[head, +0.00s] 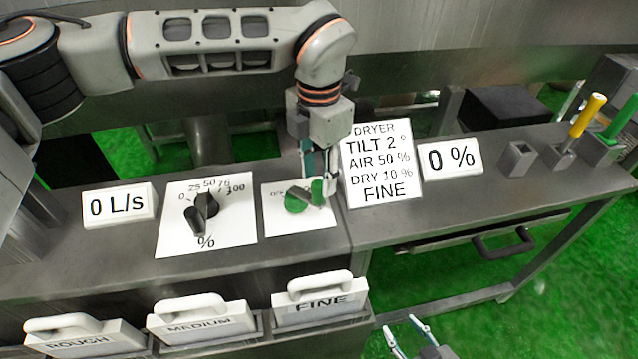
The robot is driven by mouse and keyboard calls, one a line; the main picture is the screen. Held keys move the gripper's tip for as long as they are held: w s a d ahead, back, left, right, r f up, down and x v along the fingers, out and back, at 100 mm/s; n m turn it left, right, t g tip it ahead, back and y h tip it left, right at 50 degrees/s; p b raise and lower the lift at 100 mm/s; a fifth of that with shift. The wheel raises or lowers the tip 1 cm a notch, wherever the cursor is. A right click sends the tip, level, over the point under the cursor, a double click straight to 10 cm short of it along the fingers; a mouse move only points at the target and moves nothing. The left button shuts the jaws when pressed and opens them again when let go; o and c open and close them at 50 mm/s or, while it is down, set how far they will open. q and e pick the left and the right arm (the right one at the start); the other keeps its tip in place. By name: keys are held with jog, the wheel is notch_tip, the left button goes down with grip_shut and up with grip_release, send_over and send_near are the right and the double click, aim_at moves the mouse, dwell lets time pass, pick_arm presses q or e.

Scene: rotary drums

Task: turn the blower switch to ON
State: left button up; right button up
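Whether the fingers grip the handle is too small to tell. The gripper hides part of the plate's lettering, and the rest is hard to read. My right gripper (401,325) is open and empty at the bottom edge, below the counter.
Left of the switch are a black percent dial (202,214) and a "0 L/s" sign (119,205). Right are the dryer sign (380,165) and a "0 %" sign (450,158). Yellow (587,115) and green (622,117) levers stand far right. Handled ROUGH, MEDIUM and FINE (320,305) blocks line the front.

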aim_at(319, 181)
pick_arm(q)
notch_tip(319, 181, down, 3)
jog(key=shift+r, duration=0.2)
jog(key=shift+f, duration=0.7)
pick_arm(e)
jog(key=shift+w+r, duration=0.5)
jog(key=shift+w, duration=0.1)
pick_arm(q)
grip_shut()
pick_arm(e)
jog(key=shift+s+f, duration=0.1)
jog(key=shift+f, duration=0.05)
